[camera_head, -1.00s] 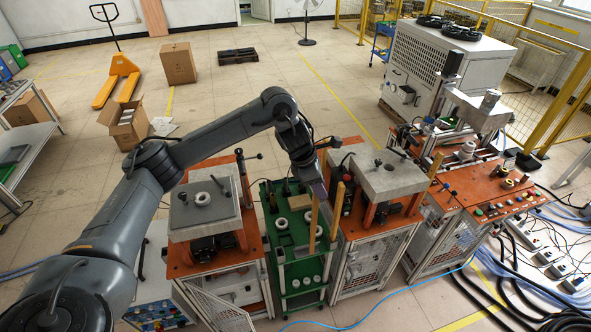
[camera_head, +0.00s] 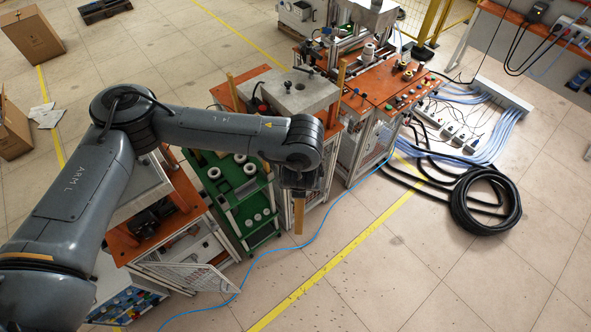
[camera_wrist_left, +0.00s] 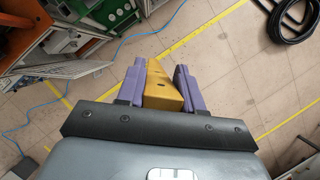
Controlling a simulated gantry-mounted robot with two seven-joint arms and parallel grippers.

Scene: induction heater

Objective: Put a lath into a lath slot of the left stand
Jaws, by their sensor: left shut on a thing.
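My left gripper (camera_head: 300,192) is shut on a wooden lath (camera_head: 299,218), which hangs below it, roughly upright, in the head view. The lath also shows in the left wrist view (camera_wrist_left: 161,88), between the two purple fingers of the gripper (camera_wrist_left: 160,82). The left stand (camera_head: 118,245) has an orange top at the left; my left arm hides much of it, and its lath slots cannot be made out. The gripper is to the right of that stand, in front of the right stand (camera_head: 290,92). My right gripper is not in view.
Two upright laths stand at the right stand, one at its left (camera_head: 233,92) and one at its right (camera_head: 341,75). A green cart (camera_head: 228,205) with white rings is between the stands.

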